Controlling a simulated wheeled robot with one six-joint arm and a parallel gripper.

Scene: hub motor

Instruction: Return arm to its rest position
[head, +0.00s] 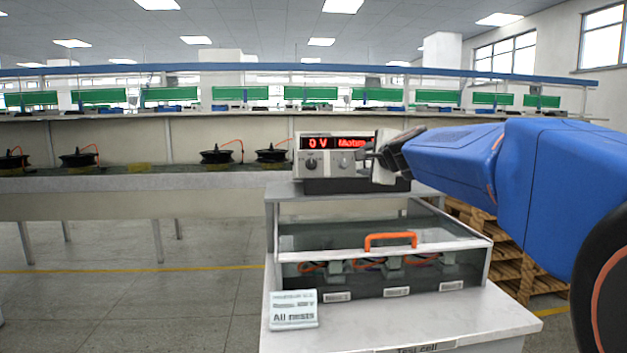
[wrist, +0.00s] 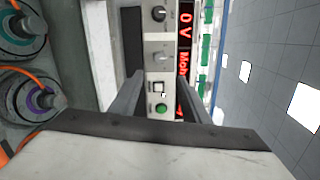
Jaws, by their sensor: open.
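My blue arm reaches in from the right in the head view, with my gripper (head: 372,152) at the right side of the power supply's front. In the wrist view my gripper (wrist: 162,92) is open, its two fingers pointing at the supply's panel with nothing held between them. The power supply (head: 316,172) has a red display reading "0 V" and two knobs. A green button (wrist: 161,108) and a white switch (wrist: 158,88) show between the fingers in the wrist view. I cannot tell whether the fingers touch the panel.
A test box (head: 480,248) with a clear lid and orange handle (head: 390,241) stands below on the bench (head: 440,321). A sign (head: 293,310) stands at its front left. Several hub motors (head: 216,157) sit on the line behind. Wooden pallets (head: 512,262) are at right. Open floor lies left.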

